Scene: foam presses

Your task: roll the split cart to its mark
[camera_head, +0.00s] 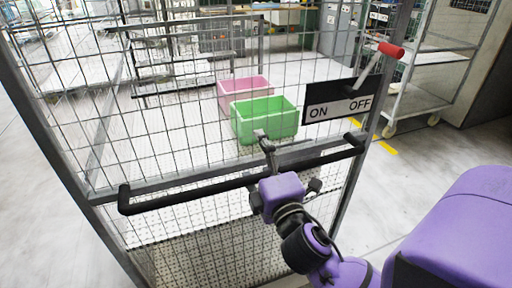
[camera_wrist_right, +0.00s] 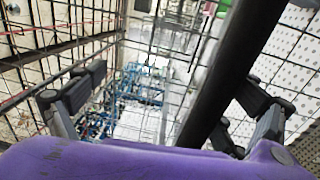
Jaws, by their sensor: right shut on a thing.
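The split cart is a grey wire-mesh cage cart (camera_head: 60,170) that fills the left and middle of the head view. A black push handle (camera_head: 160,204) runs across its near side and also crosses the right wrist view diagonally (camera_wrist_right: 235,65). My right gripper (camera_head: 268,160) is shut on this handle right of its middle. In the right wrist view its fingers (camera_wrist_right: 170,95) lie on both sides of the bar. An ON/OFF plate (camera_head: 330,106) with a red-knobbed lever (camera_head: 390,50) sits at the cart's upper right; the lever slants up to the right. My left gripper is out of view.
A green bin (camera_head: 265,122) and a pink bin (camera_head: 235,90) show through the mesh. Yellow floor marking (camera_head: 385,147) lies right of the cart. A shelf trolley (camera_head: 415,100) stands at the back right. Grey floor between is clear.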

